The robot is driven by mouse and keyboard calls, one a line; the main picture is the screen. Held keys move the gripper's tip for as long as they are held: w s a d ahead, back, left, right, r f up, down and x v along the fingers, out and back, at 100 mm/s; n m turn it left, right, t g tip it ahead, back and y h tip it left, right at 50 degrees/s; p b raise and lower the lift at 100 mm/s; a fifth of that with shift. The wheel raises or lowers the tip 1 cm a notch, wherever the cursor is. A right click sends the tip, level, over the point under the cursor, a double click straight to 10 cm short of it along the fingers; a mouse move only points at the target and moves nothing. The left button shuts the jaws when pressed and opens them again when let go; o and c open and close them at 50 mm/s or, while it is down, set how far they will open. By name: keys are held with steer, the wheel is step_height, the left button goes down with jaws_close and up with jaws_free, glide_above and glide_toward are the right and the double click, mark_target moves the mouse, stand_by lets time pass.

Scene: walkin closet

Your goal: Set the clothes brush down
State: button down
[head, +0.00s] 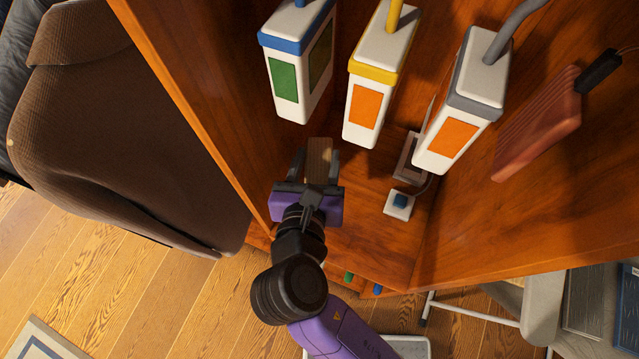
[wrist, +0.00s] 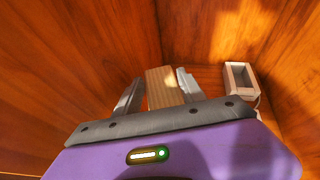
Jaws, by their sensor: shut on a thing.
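The clothes brush (head: 319,158) shows as a brown wooden block between the fingers of my gripper (head: 318,167). My gripper is shut on it, inside an open wooden cabinet compartment. In the wrist view the brush (wrist: 164,88) shows its light wood face between the two grey fingers of my gripper (wrist: 160,92). Its lower side and bristles are hidden. I cannot tell whether it touches the cabinet floor (head: 365,235).
White boxes with blue (head: 300,65), yellow (head: 378,85) and grey (head: 465,100) rims hang above and right of my gripper. A small open box (wrist: 240,80) stands to the right, near a white block with a blue top (head: 399,203). A reddish ribbed object (head: 540,120) is at the right wall.

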step_height(320, 180, down, 12)
steer(key=shift+f+b, duration=0.1)
steer(key=shift+b, duration=0.25)
steer(key=c, duration=0.7)
jaws_free()
steer(key=shift+o, duration=0.2)
steer(key=v, duration=1.2)
steer(key=shift+b, duration=0.35)
